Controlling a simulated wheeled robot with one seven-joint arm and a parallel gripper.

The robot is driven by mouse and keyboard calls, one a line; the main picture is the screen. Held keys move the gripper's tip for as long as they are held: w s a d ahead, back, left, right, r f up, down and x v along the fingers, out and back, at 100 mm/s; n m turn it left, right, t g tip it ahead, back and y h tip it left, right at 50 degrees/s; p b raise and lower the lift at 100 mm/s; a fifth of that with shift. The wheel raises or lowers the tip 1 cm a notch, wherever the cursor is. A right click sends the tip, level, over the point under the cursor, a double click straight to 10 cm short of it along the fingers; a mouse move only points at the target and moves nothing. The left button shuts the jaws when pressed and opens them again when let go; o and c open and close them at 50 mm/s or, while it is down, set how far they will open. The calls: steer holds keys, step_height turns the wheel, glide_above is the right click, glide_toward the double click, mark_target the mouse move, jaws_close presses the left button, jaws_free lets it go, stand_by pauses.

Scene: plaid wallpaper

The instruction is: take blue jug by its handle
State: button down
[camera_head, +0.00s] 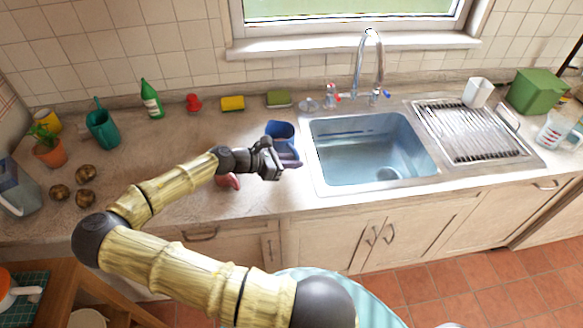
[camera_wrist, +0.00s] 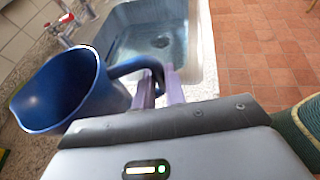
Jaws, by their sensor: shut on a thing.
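The blue jug (camera_head: 281,132) stands on the counter just left of the sink, partly hidden behind my gripper (camera_head: 288,162) in the head view. In the wrist view the jug (camera_wrist: 68,92) is at the left with its open mouth facing the camera, and its dark blue handle (camera_wrist: 130,66) reaches right to my gripper (camera_wrist: 161,88). The purple fingers are close together around the far part of the handle. My gripper is shut on the handle. The exact contact is partly hidden by the fingers.
The sink (camera_head: 318,160) with its tap (camera_head: 370,60) lies right of the jug. A red object (camera_head: 228,181) sits on the counter below my forearm. A yellow sponge (camera_head: 233,103) and a green sponge (camera_head: 279,98) lie behind. A drying rack (camera_head: 470,132) is further right.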

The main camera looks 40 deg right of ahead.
steer(key=shift+r+b, duration=0.3)
steer(key=shift+r, duration=2.25)
